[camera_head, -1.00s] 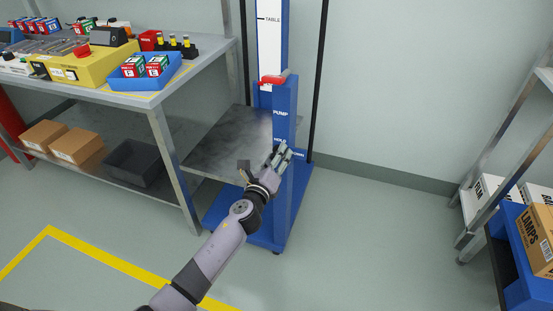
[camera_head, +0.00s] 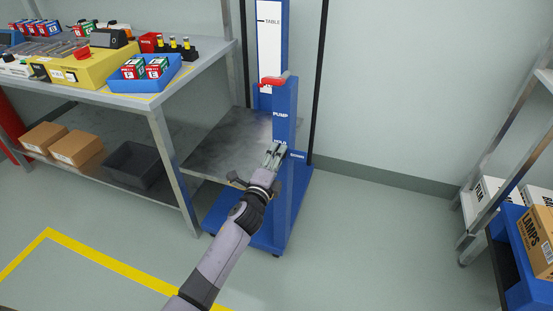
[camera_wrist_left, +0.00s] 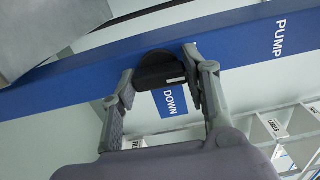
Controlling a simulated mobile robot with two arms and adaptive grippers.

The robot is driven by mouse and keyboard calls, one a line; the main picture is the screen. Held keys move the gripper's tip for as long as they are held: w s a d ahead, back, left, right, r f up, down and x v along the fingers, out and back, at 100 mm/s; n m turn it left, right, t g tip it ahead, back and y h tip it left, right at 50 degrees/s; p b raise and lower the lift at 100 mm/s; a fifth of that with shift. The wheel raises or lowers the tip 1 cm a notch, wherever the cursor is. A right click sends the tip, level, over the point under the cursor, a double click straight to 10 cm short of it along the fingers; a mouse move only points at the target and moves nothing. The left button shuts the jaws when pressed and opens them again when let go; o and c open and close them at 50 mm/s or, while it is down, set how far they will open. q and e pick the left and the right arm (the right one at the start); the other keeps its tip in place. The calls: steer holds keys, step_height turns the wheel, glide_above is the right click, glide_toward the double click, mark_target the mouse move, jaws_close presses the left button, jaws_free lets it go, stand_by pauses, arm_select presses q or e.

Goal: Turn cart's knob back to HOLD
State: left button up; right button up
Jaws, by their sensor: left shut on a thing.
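The cart's blue column (camera_head: 285,128) stands on a blue base, with a grey metal platform (camera_head: 215,150) on its left. PUMP and DOWN labels show on it; the HOLD label is partly hidden behind my fingers. My left gripper (camera_head: 277,151) is at the column beside these labels. In the left wrist view the black round knob (camera_wrist_left: 160,68) sits between the two fingers of my left gripper (camera_wrist_left: 160,62), which is shut on it. A thin light mark shows on the knob's DOWN side; I cannot tell its exact setting. My right gripper is out of view.
A red handle (camera_head: 275,80) projects from the column above the PUMP label. A workbench (camera_head: 185,92) with a yellow box and a blue bin stands at the left. A rack with cartons (camera_head: 538,238) is at the right. The floor between is clear.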

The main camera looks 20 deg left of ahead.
arm_select(q)
steer(key=shift+n, duration=0.3)
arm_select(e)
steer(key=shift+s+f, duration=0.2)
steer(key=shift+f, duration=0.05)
arm_select(q)
steer(key=shift+f, duration=0.1)
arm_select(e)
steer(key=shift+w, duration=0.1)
arm_select(q)
steer(key=o, duration=1.2)
steer(key=shift+c, duration=0.2)
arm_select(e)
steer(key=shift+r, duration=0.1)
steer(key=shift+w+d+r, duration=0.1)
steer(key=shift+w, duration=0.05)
arm_select(q)
steer(key=s, duration=1.2)
steer(key=shift+a, duration=0.2)
